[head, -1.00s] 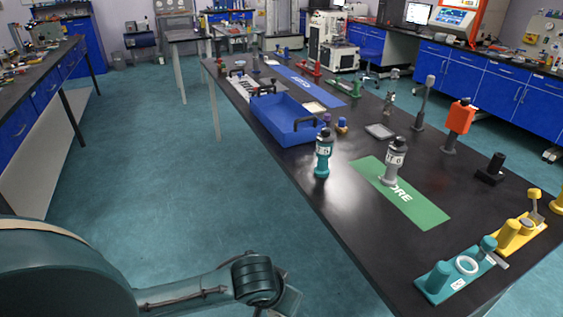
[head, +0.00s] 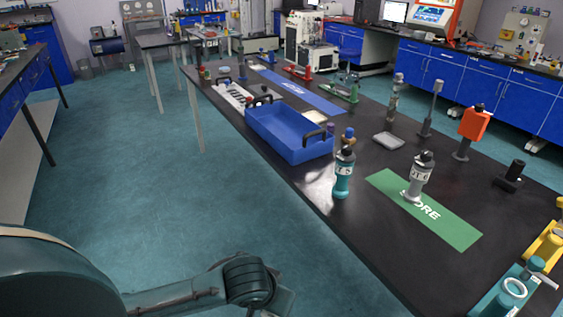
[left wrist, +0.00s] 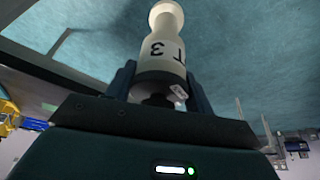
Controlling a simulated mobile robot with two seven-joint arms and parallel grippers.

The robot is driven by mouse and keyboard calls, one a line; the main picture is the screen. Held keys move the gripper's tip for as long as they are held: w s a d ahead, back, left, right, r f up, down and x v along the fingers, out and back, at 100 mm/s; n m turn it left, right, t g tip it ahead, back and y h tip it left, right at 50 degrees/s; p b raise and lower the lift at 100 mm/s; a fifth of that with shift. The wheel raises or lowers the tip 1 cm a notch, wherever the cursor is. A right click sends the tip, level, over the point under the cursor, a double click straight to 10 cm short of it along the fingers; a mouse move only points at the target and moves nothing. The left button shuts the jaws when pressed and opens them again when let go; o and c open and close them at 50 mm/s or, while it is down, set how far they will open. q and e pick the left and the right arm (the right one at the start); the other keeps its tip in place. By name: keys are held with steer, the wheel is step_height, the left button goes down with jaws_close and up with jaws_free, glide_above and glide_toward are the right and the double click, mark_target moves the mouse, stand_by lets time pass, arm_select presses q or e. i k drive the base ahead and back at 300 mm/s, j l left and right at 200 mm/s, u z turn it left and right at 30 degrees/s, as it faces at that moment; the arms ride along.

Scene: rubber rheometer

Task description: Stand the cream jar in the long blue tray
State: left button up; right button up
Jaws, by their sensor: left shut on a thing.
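The cream jar (left wrist: 163,40) shows in the left wrist view, with a black cap at the gripper end and the marking "T 3". My left gripper (left wrist: 162,88) is shut on it near the cap, and the floor shows behind the jar. In the head view my left arm (head: 215,292) is low over the floor, left of the table, and the jar cannot be seen there. The long blue tray (head: 268,134) with black handles stands on the dark table. Its visible inside looks empty. My right gripper is in neither view.
A teal jar (head: 343,180) stands near the table's (head: 300,185) front edge, right of the tray. A grey jar (head: 416,182) stands on a green mat (head: 450,228). A white rack (head: 232,94) lies beyond the tray. The floor (head: 150,190) left of the table is clear.

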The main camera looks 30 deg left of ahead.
mark_target(300, 146)
steer(key=j+z, duration=0.4)
steer(key=j, duration=2.35)
